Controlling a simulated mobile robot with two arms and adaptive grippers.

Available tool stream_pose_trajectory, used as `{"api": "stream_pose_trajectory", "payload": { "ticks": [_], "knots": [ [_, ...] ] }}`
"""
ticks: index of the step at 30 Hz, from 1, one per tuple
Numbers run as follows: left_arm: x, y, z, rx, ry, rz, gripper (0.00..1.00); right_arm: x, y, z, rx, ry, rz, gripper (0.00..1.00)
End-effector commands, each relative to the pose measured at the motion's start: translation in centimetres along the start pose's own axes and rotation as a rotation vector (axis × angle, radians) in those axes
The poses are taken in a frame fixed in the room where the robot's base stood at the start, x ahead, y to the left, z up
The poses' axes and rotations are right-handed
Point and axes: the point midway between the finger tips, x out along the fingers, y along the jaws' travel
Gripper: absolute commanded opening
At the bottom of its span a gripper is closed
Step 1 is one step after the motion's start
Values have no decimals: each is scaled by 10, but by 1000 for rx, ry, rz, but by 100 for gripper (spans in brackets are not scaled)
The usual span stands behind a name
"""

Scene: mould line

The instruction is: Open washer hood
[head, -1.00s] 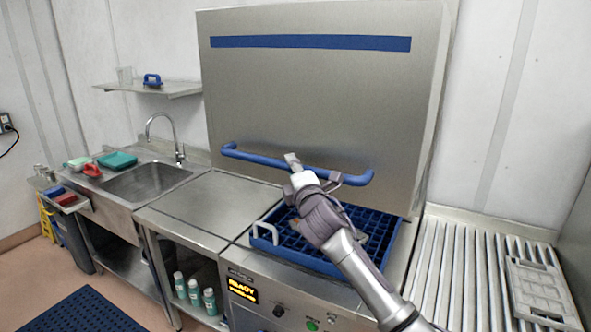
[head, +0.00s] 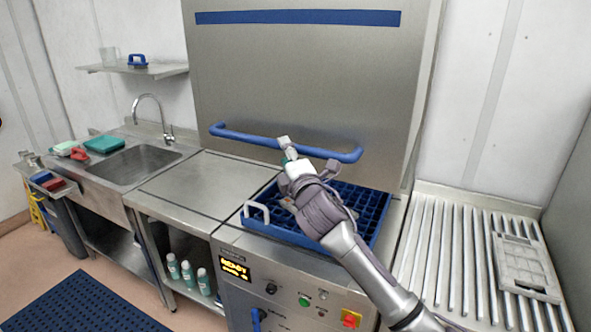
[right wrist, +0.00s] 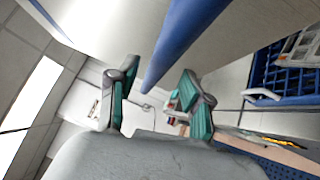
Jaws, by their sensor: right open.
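The washer hood (head: 290,75) is a large steel panel with a blue stripe, standing raised at the back of the washer. Its blue bar handle (head: 245,136) runs along its lower edge; in the right wrist view the handle (right wrist: 190,30) runs in from the top, close to the fingers. My right gripper (head: 307,156) is at the right half of the handle, its fingers spread. In the right wrist view the gripper (right wrist: 158,85) is open with teal pads, with nothing gripped. Whether the fingers touch the bar I cannot tell. My left gripper is not in view.
A blue rack (head: 262,222) sits in the washer opening below the hood. The lit control panel (head: 236,268) is on the front. A sink (head: 135,167) and steel counter (head: 195,185) lie left; a ridged drain table (head: 440,245) with a grey tray (head: 525,265) lies right.

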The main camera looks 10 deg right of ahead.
Motion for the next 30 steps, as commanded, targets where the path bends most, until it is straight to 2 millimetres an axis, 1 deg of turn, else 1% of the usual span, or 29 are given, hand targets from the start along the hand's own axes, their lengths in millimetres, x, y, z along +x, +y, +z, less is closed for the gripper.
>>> {"api": "stream_pose_trajectory", "payload": {
  "ticks": [1, 6, 9, 12, 17, 24, 26, 28, 29, 30],
  "knots": [
    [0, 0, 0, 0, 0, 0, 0, -12, -1, 0, -1, 2, -1, 50],
    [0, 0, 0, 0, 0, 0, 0, -47, -1, 0, 0, 1, -1, 50],
    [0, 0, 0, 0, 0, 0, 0, -63, 0, 0, 0, 1, -1, 50],
    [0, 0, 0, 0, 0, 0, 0, -74, 0, 0, 0, 0, -1, 50],
    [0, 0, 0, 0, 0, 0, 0, -80, 0, 0, 1, 0, 0, 50],
    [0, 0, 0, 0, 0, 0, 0, -80, 0, 0, 1, -1, 0, 50],
    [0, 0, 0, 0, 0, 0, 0, -80, -3, 0, 4, -1, -5, 50],
    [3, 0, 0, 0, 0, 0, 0, -79, -17, 1, 20, -3, -26, 50],
    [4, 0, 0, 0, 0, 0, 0, -79, -27, 2, 32, -5, -42, 50],
    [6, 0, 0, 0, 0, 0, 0, -78, -45, 3, 54, -8, -69, 50]
  ]
}}
